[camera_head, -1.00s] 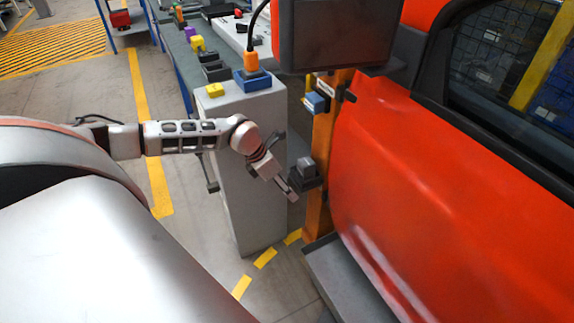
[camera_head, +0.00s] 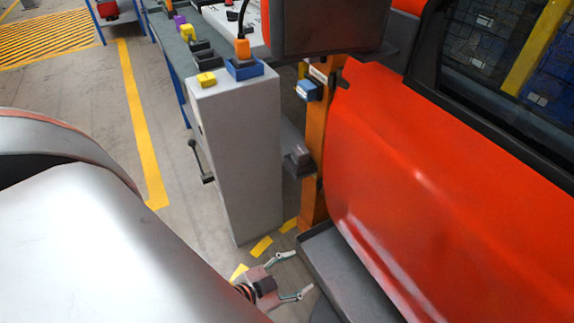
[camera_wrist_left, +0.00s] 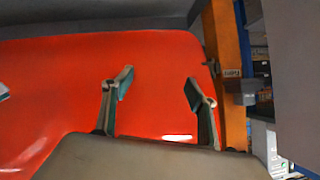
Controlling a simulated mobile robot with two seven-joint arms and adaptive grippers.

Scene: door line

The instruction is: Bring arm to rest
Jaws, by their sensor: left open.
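My left gripper (camera_head: 296,275) is low in the head view, near the floor and beside the grey ledge under the red door. Its two fingers are spread apart with nothing between them. In the left wrist view its fingers (camera_wrist_left: 160,88) are also wide apart and empty, with the red door (camera_wrist_left: 60,75) behind them. Most of my left arm is hidden behind my silver body in the head view. My right gripper shows in neither view.
The red door (camera_head: 420,170) fills the right. An orange post (camera_head: 315,140) carries a small grey block (camera_head: 300,155) and a blue box (camera_head: 308,90). A grey pedestal (camera_head: 235,150) stands left of it. Open floor (camera_head: 185,190) lies left of the pedestal.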

